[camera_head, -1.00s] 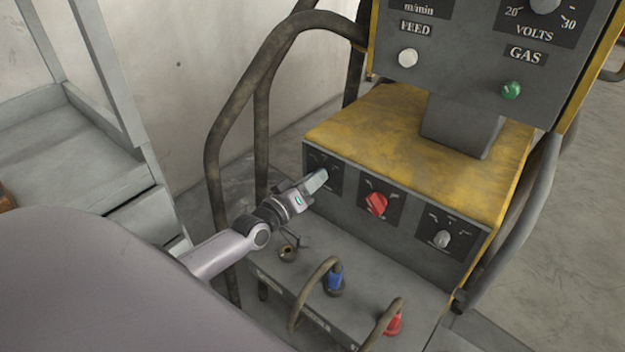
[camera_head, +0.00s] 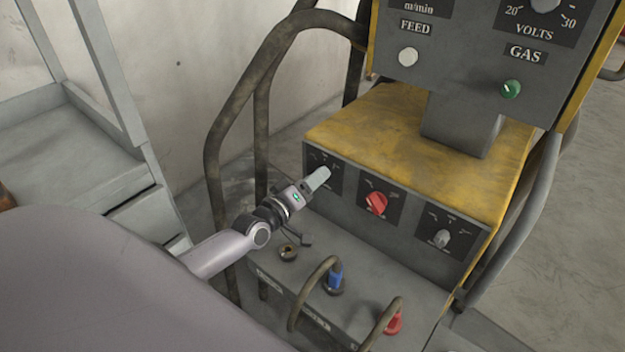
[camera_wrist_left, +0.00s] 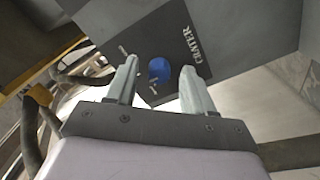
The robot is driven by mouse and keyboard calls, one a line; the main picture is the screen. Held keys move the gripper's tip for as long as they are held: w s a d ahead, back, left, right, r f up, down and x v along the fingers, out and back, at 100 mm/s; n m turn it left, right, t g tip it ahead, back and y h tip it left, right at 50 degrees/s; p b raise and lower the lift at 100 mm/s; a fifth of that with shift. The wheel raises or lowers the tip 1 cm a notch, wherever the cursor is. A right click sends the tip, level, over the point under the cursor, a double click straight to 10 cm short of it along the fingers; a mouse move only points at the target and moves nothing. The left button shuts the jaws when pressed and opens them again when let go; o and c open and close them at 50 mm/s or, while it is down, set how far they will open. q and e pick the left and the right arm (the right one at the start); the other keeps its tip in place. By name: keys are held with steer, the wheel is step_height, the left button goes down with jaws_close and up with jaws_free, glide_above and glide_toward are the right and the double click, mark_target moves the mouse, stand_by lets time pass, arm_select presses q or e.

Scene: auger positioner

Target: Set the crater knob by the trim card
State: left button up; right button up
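The crater knob (camera_wrist_left: 159,70) is a round blue knob on a dark plate marked CRATER (camera_wrist_left: 194,47) in the left wrist view. My left gripper (camera_wrist_left: 158,67) is open in front of it. Its two pale fingers stand on either side of the knob in that view, with gaps on both sides, so it is not gripped. In the head view my left gripper (camera_head: 319,178) is at the left dial plate (camera_head: 318,160) of the low grey panel and hides the knob there. No trim card can be made out. My right gripper is not in view.
Right of my left gripper, a red knob (camera_head: 376,203) and a grey knob (camera_head: 442,238) sit on the same panel. Below are blue (camera_head: 335,280) and red (camera_head: 394,323) cable plugs. A thick bent tube (camera_head: 213,150) stands left.

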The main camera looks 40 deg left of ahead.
arm_select(q)
steer(key=s+p, duration=0.1)
steer(key=s, duration=0.6)
steer(key=shift+a+p, duration=0.3)
steer(key=shift+p, duration=0.1)
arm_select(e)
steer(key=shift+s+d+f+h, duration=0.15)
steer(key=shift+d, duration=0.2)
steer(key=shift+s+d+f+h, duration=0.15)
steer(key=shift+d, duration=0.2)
arm_select(q)
steer(key=shift+s, duration=0.15)
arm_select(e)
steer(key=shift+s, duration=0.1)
